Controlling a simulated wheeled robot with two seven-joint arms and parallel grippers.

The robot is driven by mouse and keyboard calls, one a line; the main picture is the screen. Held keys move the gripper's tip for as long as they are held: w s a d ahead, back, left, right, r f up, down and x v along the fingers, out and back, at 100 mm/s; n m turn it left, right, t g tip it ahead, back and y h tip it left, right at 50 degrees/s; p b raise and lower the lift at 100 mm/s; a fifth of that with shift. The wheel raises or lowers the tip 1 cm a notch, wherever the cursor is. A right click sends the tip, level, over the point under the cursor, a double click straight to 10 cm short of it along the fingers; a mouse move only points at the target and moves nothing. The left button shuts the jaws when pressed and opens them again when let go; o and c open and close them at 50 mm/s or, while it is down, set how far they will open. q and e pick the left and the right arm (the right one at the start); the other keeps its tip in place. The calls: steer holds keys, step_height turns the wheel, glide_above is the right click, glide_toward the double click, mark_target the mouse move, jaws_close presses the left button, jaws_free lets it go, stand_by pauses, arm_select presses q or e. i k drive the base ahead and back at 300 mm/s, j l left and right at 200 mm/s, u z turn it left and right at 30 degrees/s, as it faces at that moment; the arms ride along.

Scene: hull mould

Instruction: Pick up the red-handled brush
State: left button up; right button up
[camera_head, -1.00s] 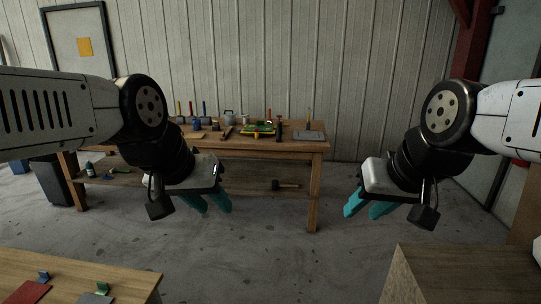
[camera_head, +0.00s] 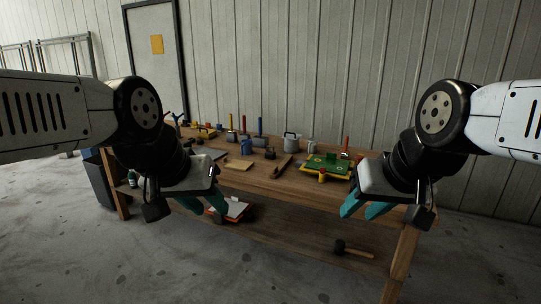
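Several upright handles stand on the workbench (camera_head: 262,185). A thin red handle (camera_head: 244,123) rises among them at the back, left of a blue one. Another red upright handle (camera_head: 346,142) stands right of the green board. At this size I cannot tell which is the brush, and the bristles are not clear. My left gripper (camera_head: 205,204) is open and empty in front of the bench's left part. My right gripper (camera_head: 365,210) is open and empty in front of its right part. Neither touches a tool.
A mallet (camera_head: 354,250) and a clipboard (camera_head: 236,209) lie on the lower shelf. The floor (camera_head: 200,270) in front is clear.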

mark_target(245, 133)
steer(key=i+j+u, duration=0.15)
steer(key=i, duration=0.45)
steer(key=i+j+u, duration=0.15)
steer(key=i, duration=0.4)
